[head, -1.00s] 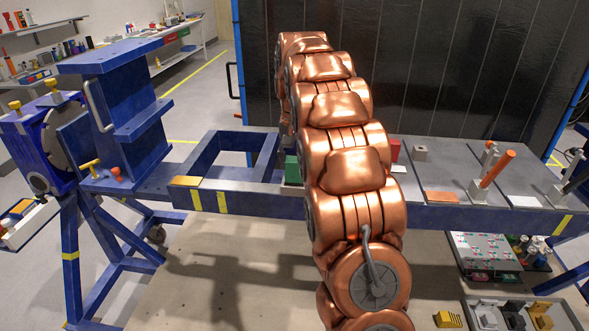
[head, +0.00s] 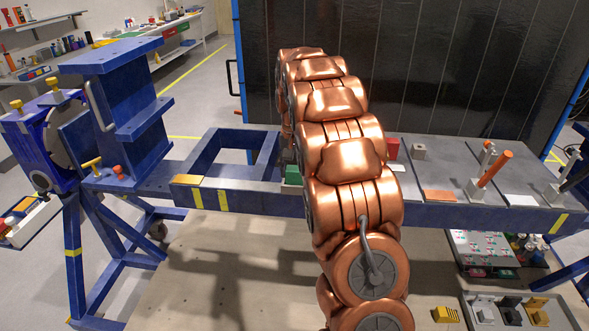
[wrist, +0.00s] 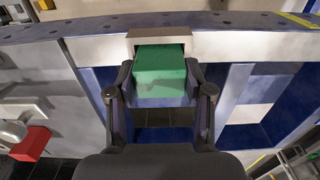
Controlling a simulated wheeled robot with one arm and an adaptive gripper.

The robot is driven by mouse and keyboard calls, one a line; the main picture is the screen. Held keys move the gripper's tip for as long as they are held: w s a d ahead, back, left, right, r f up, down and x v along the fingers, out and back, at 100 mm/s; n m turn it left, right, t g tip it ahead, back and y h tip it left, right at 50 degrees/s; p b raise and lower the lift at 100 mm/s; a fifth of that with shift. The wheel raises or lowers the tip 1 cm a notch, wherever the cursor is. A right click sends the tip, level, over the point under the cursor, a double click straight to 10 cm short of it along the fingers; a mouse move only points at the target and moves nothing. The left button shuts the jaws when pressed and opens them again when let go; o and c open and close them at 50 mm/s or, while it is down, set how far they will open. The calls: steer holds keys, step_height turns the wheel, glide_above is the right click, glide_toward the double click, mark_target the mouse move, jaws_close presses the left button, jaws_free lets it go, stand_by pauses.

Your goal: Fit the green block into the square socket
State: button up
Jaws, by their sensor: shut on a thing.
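The green block (wrist: 160,70) is between the two fingers of my gripper (wrist: 160,85) in the wrist view. My gripper is shut on it. A pale metal frame (wrist: 160,37) with a square-cornered opening borders the block's far edge; it looks like the square socket. I cannot tell whether the block is inside it or only against it. In the head view a small part of the green block (head: 292,174) shows left of my copper arm, at the blue bench. My gripper is hidden behind the arm there.
A red block (head: 391,148) stands on the grey bench top right of my arm, with a small grey block (head: 418,151) near it. An orange-handled clamp (head: 490,172) stands further right. An open blue frame (head: 232,155) lies to the left.

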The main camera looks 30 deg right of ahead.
mark_target(294, 169)
steer(key=shift+f, duration=0.15)
steer(key=o, duration=1.5)
steer(key=shift+c, duration=0.2)
steer(key=shift+r+b, duration=1.45)
steer(key=shift+r, duration=2.95)
steer(key=shift+r+p, duration=0.35)
steer(key=shift+r, duration=1.45)
